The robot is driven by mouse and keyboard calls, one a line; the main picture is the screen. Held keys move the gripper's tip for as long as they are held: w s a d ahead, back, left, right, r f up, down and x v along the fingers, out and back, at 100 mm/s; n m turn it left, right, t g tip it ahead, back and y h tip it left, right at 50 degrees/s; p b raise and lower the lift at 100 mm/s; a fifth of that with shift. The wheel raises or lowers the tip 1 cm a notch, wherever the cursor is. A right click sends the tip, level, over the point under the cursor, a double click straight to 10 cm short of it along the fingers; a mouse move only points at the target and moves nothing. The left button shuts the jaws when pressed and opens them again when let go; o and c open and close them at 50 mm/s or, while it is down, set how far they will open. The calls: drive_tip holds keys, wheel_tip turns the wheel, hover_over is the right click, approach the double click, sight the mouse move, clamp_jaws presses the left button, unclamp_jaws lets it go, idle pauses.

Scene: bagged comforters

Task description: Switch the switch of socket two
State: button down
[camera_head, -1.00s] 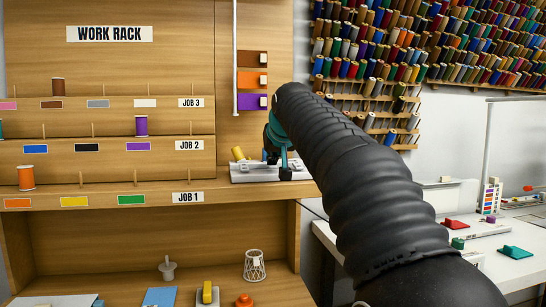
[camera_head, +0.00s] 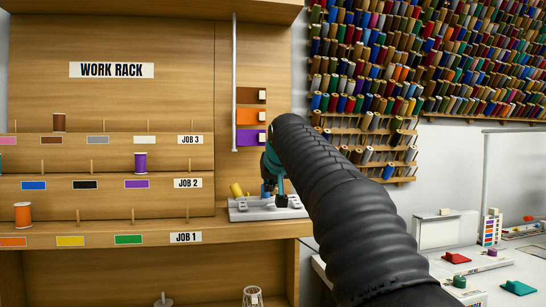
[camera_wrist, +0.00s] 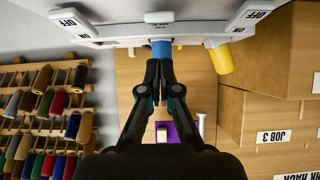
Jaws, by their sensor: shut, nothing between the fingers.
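A white socket strip lies on the ledge at the right of the work rack in the head view (camera_head: 262,213). One switch (camera_wrist: 70,22) is at the left, one (camera_wrist: 158,17) in the middle and one (camera_wrist: 253,14) at the right. A blue plug (camera_wrist: 161,48) is in the strip below the middle switch, and a yellow plug (camera_wrist: 220,57) is to its right. My gripper (camera_wrist: 162,63) is shut and empty, its tips at the blue plug; contact cannot be told. Socket numbers are not readable.
Brown, orange and purple blocks (camera_head: 251,117) are on the panel above the strip, beside a thin white vertical rod (camera_head: 234,85). Thread spools (camera_head: 375,155) on pegs fill the wall to the right. A white table (camera_head: 490,280) with small coloured items stands at lower right.

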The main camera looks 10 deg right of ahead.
drive_tip(key=s+r, duration=0.5)
drive_tip(key=r, duration=0.5)
drive_tip(key=shift+s, duration=0.15)
drive_tip(key=s+f+g, duration=0.2)
drive_tip(key=s+f, duration=1.6)
drive_tip(key=f, duration=0.4)
drive_tip(key=s+f+g, duration=0.3)
drive_tip(key=s+f, duration=1.5)
drive_tip(key=f, duration=0.4)
drive_tip(key=shift+g, duration=0.3)
drive_tip(key=shift+s+f, duration=0.1)
